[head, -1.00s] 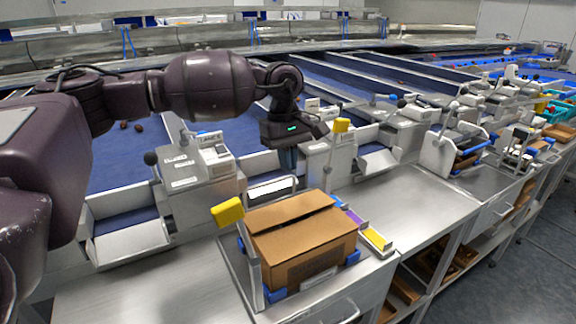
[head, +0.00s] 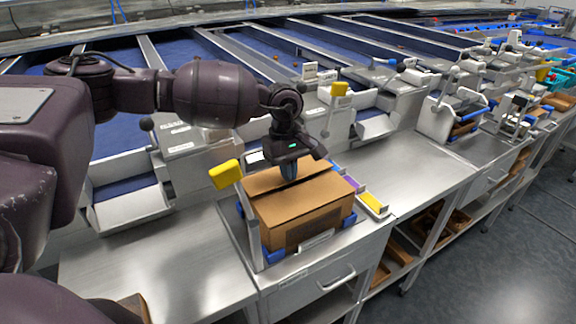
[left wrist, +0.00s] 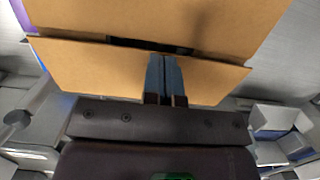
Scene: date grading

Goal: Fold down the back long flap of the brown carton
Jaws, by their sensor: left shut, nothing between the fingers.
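The brown carton (head: 305,215) stands on the bench with its top flaps lying nearly flat. The back long flap (head: 262,181) lies along the far side, and it also shows as the nearer flap in the left wrist view (left wrist: 100,70). A dark gap (left wrist: 150,46) parts it from the front long flap (left wrist: 150,18). My left gripper (head: 289,178) is shut and empty, pointing down over the back flap. In the left wrist view its blue-grey fingers (left wrist: 164,60) reach close to the gap. I cannot tell whether the tips touch the cardboard. My right gripper is not in view.
Purple and yellow blocks (head: 371,201) lie to the right. The steel bench (head: 425,175) is clear further right.

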